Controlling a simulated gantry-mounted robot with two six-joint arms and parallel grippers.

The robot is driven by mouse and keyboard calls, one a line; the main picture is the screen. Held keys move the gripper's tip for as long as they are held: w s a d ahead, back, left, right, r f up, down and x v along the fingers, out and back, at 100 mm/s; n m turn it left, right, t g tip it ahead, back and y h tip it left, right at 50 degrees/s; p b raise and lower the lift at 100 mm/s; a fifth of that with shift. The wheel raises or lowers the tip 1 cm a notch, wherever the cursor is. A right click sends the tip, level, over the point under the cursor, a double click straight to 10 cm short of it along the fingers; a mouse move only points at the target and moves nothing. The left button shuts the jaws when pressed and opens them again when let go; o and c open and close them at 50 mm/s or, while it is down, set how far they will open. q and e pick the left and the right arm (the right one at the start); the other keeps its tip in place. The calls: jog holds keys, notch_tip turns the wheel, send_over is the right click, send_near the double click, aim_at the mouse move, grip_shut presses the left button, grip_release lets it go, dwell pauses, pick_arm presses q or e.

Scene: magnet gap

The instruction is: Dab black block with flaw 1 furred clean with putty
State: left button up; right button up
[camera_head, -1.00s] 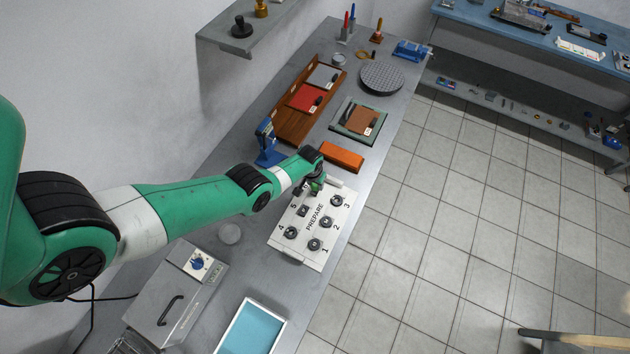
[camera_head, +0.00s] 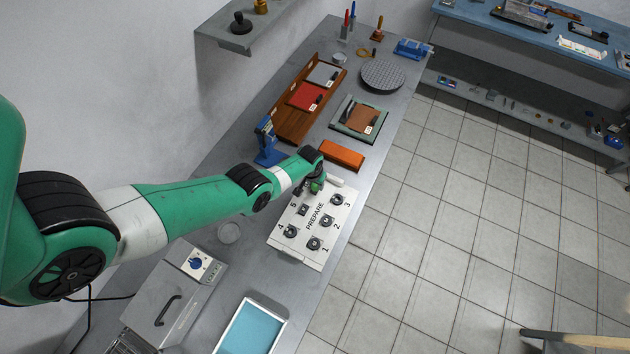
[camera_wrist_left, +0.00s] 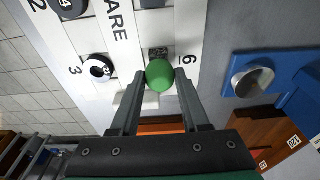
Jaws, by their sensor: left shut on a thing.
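My left gripper (camera_head: 316,188) is over the far end of the white PREPARE board (camera_head: 284,238). In the left wrist view the left gripper (camera_wrist_left: 160,80) is shut on a round green lump of putty (camera_wrist_left: 160,74), held between its fingertips. Right behind the putty, beside the number 6, is a dark square block with a speckled, rough-looking face (camera_wrist_left: 158,53). The putty partly hides it, and I cannot tell whether they touch. Other black blocks sit at numbered places, such as the one by 3 (camera_head: 337,200) and the one by 1 (camera_head: 314,244). My right gripper is out of view.
An orange block (camera_head: 342,155) and a blue stand (camera_head: 268,145) are just beyond the board. A clear round dish (camera_head: 229,232), a grey metal box (camera_head: 165,310) and a blue-lined tray (camera_head: 250,330) are nearer. The bench drops to the tiled floor on the right.

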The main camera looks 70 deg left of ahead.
pick_arm(q)
jog(key=shift+f+b, duration=0.45)
jog(key=shift+f, duration=0.1)
dwell(1.1)
jog(key=shift+r, duration=0.1)
notch_tip(320, 180, up, 7)
jog(key=p, duration=0.7)
